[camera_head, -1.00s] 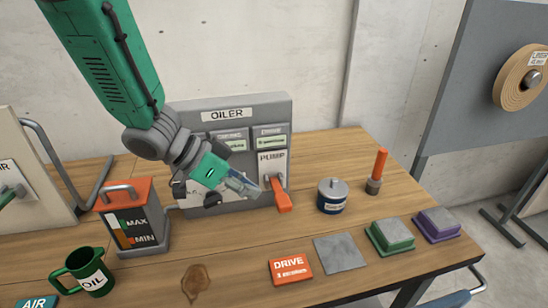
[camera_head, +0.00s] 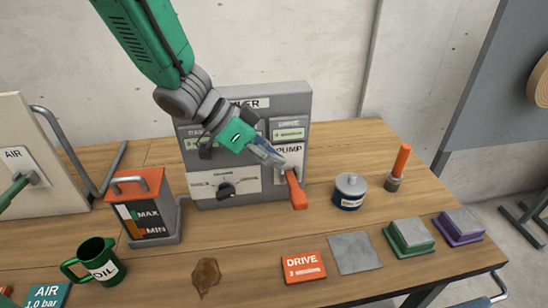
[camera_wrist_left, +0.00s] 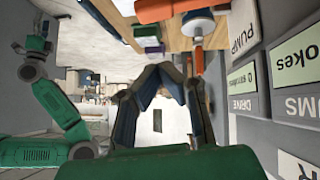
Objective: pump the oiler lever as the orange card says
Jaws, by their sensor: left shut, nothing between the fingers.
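The orange pump lever (camera_head: 295,190) angles down and out from the PUMP plate on the grey oiler panel (camera_head: 297,98). My left gripper (camera_head: 281,164) is shut and empty, with its tips in front of the PUMP plate by the lever's upper end. I cannot tell whether they touch. In the left wrist view, its fingers (camera_wrist_left: 158,70) converge at the tips and an orange part, likely the lever (camera_wrist_left: 165,9), shows beyond. The orange card (camera_head: 304,267) lies on the table and reads DRIVE, with "3" and a blurred word below. My right gripper is not clearly visible; a green arm shows in the left wrist view.
An oil level box (camera_head: 150,218) and green OIL mug (camera_head: 93,262) stand left. A blue-banded can (camera_head: 350,192) and orange-handled tool (camera_head: 398,168) stand right of the lever. A grey plate (camera_head: 355,253), a green block (camera_head: 409,237) and a purple block (camera_head: 459,226) lie front right.

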